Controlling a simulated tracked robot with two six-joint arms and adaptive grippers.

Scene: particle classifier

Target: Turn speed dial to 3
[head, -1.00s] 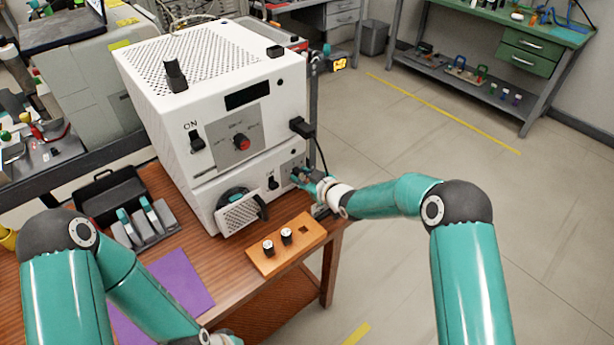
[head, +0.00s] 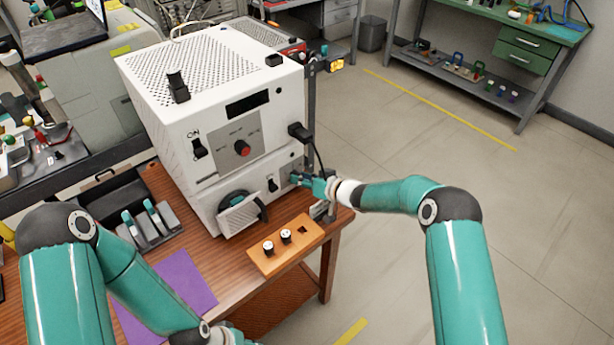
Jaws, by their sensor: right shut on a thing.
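The white classifier machine (head: 215,70) stands on the brown wooden table. Its upper panel has a red-capped dial (head: 243,148), with nothing touching it. My right gripper (head: 297,179) is at the right end of the machine's lower front panel. It is shut on a small control there, which I take to be the speed dial; the fingers hide it, and its setting cannot be read. My left arm comes in from the left and runs down to the bottom edge; its gripper is out of view.
A black plug (head: 299,132) with a hanging cable is just above my right gripper. An orange block with knobs (head: 286,247) lies on the table in front. A purple mat (head: 172,290) and a grey rack (head: 152,226) are to the left. The floor at right is clear.

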